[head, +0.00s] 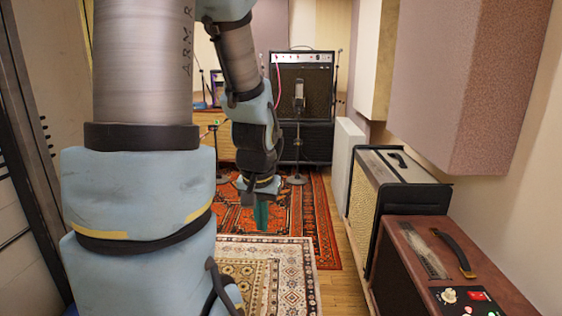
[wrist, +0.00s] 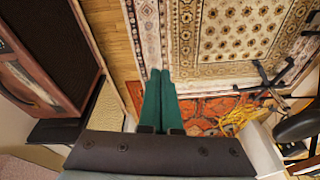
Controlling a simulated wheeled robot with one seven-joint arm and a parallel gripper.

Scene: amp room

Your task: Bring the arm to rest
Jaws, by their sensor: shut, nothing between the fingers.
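My arm fills the left and middle of the head view, with its links bent down toward the floor. My gripper (head: 261,215) hangs at its end, pointing down above the rugs. In the wrist view my gripper (wrist: 160,72) shows two green fingers side by side, touching or nearly so. It is shut and empty. Nothing is in contact with the fingertips.
A brown amp (head: 420,235) and a black-edged amp (head: 398,180) stand along the right wall below acoustic panels (head: 470,80). A microphone stand (head: 298,140) is before a large amp (head: 302,75) at the back. A patterned rug (head: 270,285) lies below.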

